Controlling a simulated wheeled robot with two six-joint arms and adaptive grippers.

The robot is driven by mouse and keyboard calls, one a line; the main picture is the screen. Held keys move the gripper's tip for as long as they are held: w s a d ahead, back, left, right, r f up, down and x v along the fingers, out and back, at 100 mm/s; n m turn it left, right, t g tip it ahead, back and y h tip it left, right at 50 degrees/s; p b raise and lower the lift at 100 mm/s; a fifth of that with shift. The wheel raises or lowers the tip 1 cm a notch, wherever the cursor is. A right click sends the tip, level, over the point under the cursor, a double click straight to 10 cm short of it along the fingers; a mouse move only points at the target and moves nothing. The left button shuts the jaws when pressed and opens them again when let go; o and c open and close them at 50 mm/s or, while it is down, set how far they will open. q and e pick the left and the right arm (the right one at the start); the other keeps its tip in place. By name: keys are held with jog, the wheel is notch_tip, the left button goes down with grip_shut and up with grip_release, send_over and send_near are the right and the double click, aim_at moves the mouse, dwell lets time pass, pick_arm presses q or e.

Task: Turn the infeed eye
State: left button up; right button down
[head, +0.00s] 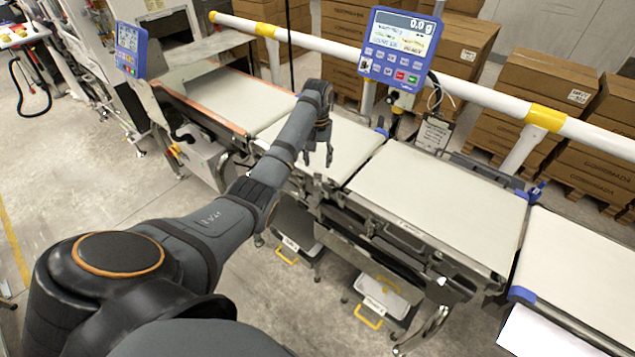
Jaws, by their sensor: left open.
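My left gripper (318,156) hangs above the belt section left of the wide middle belt, fingers pointing down, open and empty. A small blue fitting (381,132) sits at the far edge of the belt line, at the joint just right of my gripper and apart from it. Another blue fitting with a knob (536,191) stands at the far edge at the right-hand joint. I cannot tell for certain which of them is the infeed eye; both are too small to show which way they face. My right gripper is out of view.
The wide white belt (435,200) is empty. A blue display console (400,46) reading 0.0 g stands behind the line, beside a white guard rail with yellow bands (547,117). Stacked cartons (548,82) are behind it. A second console (131,48) stands left.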

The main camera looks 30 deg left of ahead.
aim_at(318, 182)
pick_arm(q)
notch_tip(318, 182, down, 11)
jog(key=shift+r+p, duration=0.15)
jog(key=shift+p, duration=0.3)
grip_shut()
